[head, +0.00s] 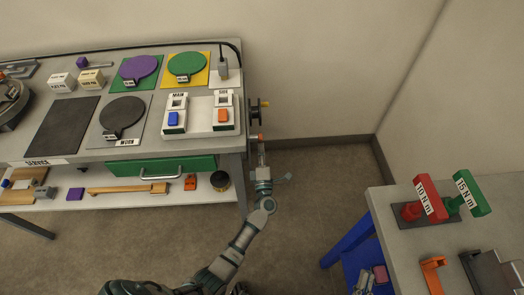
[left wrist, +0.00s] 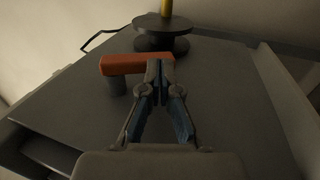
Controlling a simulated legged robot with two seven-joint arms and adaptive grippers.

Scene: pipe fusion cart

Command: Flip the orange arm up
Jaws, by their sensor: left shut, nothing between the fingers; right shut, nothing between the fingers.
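The orange arm (head: 256,137) is a short bar on the right side panel of the cart, below a black round fitting. In the left wrist view the orange arm (left wrist: 125,64) lies crosswise, with a dark round post under its left end. My left gripper (head: 261,147) is shut and empty beside the cart's right side. In the left wrist view its closed fingertips (left wrist: 160,68) are at the right end of the orange arm and overlap it; I cannot tell whether they touch. My right gripper is not in view.
A black round fitting with a yellow handle (head: 265,103) sticks out above the orange arm. The cart top (head: 70,155) carries pads, discs and a switch panel (head: 200,126). A second table (head: 395,210) stands at the right, with open floor between.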

